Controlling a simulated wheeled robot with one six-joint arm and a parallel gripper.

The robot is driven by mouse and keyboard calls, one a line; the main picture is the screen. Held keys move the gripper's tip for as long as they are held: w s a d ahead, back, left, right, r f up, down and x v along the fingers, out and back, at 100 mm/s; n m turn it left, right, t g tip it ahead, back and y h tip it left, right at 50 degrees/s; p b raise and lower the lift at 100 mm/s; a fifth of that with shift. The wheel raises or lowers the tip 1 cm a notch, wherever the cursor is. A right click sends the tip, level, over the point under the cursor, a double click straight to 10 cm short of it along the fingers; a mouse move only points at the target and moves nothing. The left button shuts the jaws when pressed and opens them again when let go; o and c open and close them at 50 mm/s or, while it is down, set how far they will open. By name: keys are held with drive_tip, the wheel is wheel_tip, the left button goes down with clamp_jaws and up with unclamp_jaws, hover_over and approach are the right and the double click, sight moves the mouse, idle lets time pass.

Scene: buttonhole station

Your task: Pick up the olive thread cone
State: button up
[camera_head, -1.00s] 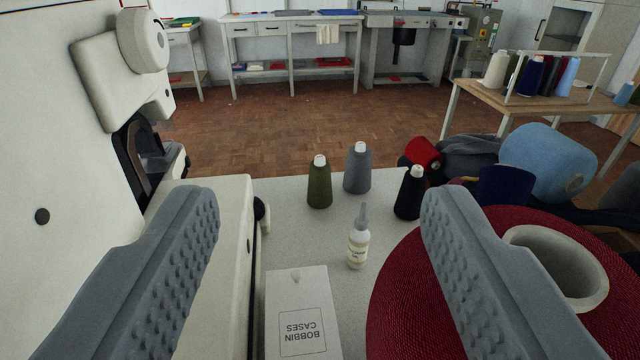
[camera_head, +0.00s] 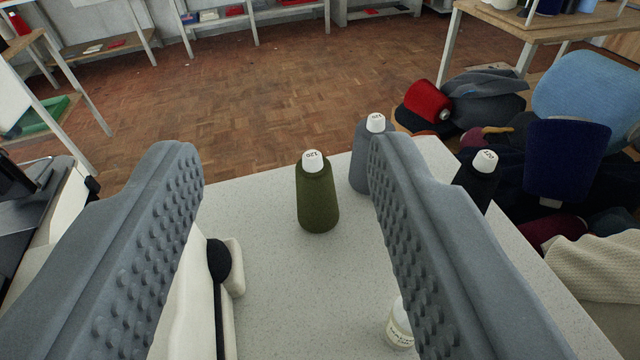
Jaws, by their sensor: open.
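The olive thread cone (camera_head: 318,203) stands upright on the speckled pale tabletop (camera_head: 270,265), with a white top marked 120. It shows between my two fingers, nearer the right one, and lies beyond the fingertips. My gripper (camera_head: 275,150) is open and empty, with its studded grey fingers wide apart. A grey thread cone (camera_head: 360,165) stands just behind and right of the olive one, partly hidden by my right finger. A black thread cone (camera_head: 478,182) is farther right, also partly hidden by that finger.
A white bottle (camera_head: 398,328) stands near the front, partly behind my right finger. The pale sewing machine (camera_head: 185,300) is at the left. Caps and cloth lie past the right table edge, with a navy cone (camera_head: 565,172) among them. The table left of the olive cone is clear.

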sight(311, 164)
drive_tip(key=shift+w+d+f+m+g+h, duration=0.3)
drive_tip(key=shift+w+f+h, duration=0.2)
drive_tip(key=shift+w+f, duration=1.75)
drive_tip(key=shift+w+d+f+m+g+h, duration=0.1)
drive_tip(key=shift+w+f+m+g+h, duration=0.3)
drive_tip(key=shift+w+f, duration=1.8)
drive_tip(key=shift+w+d+f+m+g+h, duration=0.15)
drive_tip(key=shift+w+f+g+h, duration=0.35)
drive_tip(key=shift+w+f, duration=1.75)
drive_tip(key=shift+a+x, duration=0.2)
drive_tip(key=shift+x, duration=1.1)
drive_tip(key=shift+a+x, duration=0.15)
drive_tip(key=shift+x, duration=1.15)
drive_tip(key=shift+w+r, duration=0.1)
drive_tip(key=shift+c, duration=0.3)
clamp_jaws()
